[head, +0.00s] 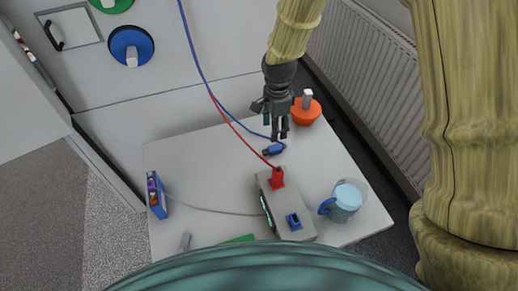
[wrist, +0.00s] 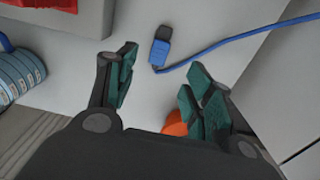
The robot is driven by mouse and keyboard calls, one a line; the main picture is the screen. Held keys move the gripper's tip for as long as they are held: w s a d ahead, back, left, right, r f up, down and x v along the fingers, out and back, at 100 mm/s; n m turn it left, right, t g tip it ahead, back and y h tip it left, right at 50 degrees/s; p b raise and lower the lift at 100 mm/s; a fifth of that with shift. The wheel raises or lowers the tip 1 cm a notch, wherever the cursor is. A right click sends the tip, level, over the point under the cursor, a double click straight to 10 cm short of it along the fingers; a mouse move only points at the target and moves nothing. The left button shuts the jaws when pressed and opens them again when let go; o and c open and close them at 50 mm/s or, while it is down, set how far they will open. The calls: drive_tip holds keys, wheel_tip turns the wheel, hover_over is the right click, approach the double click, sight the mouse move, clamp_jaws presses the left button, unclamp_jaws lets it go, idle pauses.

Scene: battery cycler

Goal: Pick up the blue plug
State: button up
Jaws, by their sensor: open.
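The blue plug (head: 272,150) lies on the white table with its blue cable running up and back toward the wall. In the wrist view the plug (wrist: 160,48) lies ahead of my fingertips, with its cable leading off to the right. My gripper (head: 280,132) is above the table, close to the plug in the head view. In the wrist view my gripper (wrist: 158,78) is open, with green pads apart and nothing between them. The plug is apart from both fingers.
A grey box (head: 265,185) holds a red plug (head: 277,178) and has a blue socket (head: 294,221). A blue mug (head: 345,200) stands to its right. An orange knob-like object (head: 306,110) sits behind my gripper. The left part of the white table (head: 200,165) is mostly clear.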

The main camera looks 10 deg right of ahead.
sight(274, 148)
wheel_tip(274, 148, down, 4)
drive_tip(key=shift+r+p, duration=0.1)
drive_tip(key=shift+p, duration=0.3)
drive_tip(key=shift+f, duration=0.7)
drive_tip(key=shift+d+f+p, duration=0.1)
drive_tip(key=shift+f+p, duration=1.2)
drive_tip(key=shift+f, duration=1.35)
drive_tip(key=c, duration=1)
